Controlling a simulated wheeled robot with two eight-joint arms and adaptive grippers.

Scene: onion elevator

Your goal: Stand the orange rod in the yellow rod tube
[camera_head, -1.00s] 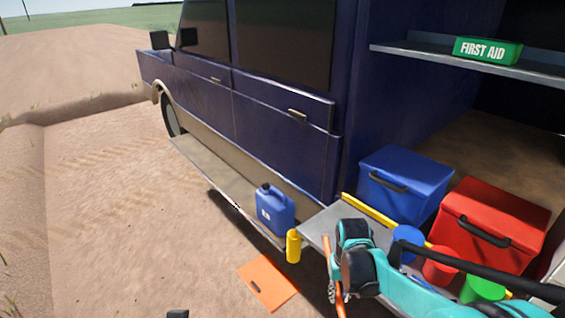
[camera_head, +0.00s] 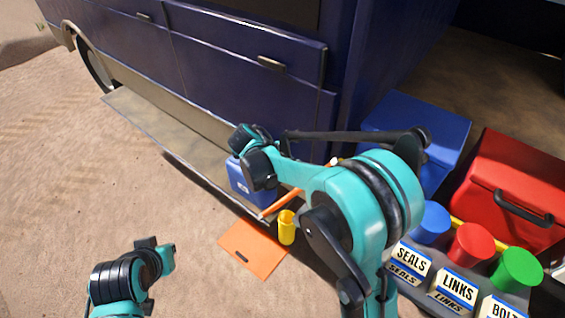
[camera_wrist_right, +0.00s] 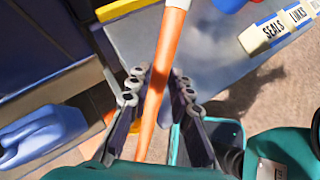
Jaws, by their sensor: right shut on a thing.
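The orange rod (camera_head: 279,204) is tilted, its lower left end near the yellow rod tube (camera_head: 286,232) and apart from it. The tube stands upright, open end up, at the corner of the side step. My right gripper (camera_wrist_right: 160,82) is shut on the rod, which passes between its fingers in the wrist view (camera_wrist_right: 168,50); the rod's pale end points away at the top. In the head view my right arm hides this gripper and part of the rod. My left arm shows at lower left in the head view, but I cannot make out its gripper.
A blue jug (camera_head: 238,180) stands on the vehicle's step (camera_head: 165,135) behind the rod. An orange mat (camera_head: 250,255) lies below the tube. Blue, red and green canisters (camera_head: 517,268) stand at right, before blue and red (camera_head: 520,180) boxes. Open sand lies left.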

